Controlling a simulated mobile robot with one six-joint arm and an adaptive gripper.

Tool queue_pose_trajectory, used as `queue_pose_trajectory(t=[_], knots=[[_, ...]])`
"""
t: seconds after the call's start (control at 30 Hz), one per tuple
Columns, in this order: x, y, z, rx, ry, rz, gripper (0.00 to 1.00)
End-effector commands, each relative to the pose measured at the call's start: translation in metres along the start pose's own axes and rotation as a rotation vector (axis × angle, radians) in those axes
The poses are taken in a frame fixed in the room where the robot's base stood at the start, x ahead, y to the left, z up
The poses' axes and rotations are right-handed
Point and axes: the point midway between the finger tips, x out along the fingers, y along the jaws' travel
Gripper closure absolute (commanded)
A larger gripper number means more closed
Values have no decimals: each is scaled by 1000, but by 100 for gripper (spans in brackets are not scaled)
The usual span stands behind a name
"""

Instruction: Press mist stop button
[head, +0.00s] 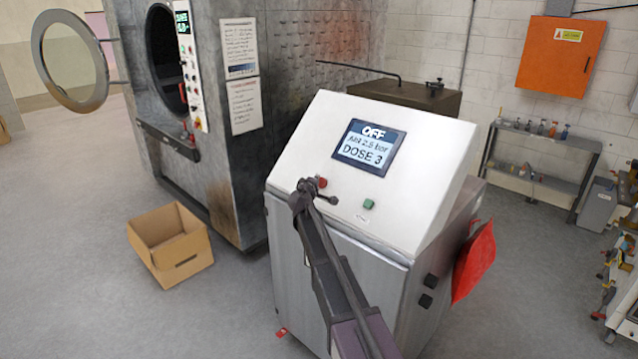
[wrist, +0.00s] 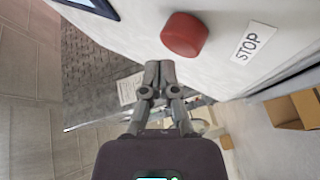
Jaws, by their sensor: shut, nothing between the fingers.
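The red stop button (head: 321,182) sits on the sloped white panel (head: 410,170) of the cabinet, left of a green button (head: 369,204). In the wrist view the red button (wrist: 184,35) stands out from the panel beside a label reading STOP (wrist: 253,43). My gripper (head: 309,185) is shut and empty, close to the red button. In the wrist view my gripper's fingertips (wrist: 159,66) are together, just below and left of the button, with a small gap in the picture. I cannot tell whether they touch the panel.
The panel's screen (head: 369,144) reads OFF and DOSE 3. A large washer (head: 215,110) with its round door (head: 70,60) open stands at left. An open cardboard box (head: 170,243) lies on the floor. A red bag (head: 474,262) hangs on the cabinet's right side.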

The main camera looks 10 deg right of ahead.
Motion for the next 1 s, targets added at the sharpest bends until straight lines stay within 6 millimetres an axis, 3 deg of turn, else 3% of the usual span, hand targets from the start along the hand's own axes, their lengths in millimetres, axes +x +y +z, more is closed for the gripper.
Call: queue_pose_trajectory(t=[0.6,1.0], knots=[[-30,23,-22,-1,1,0,100],[-34,24,-25,0,0,0,100]])
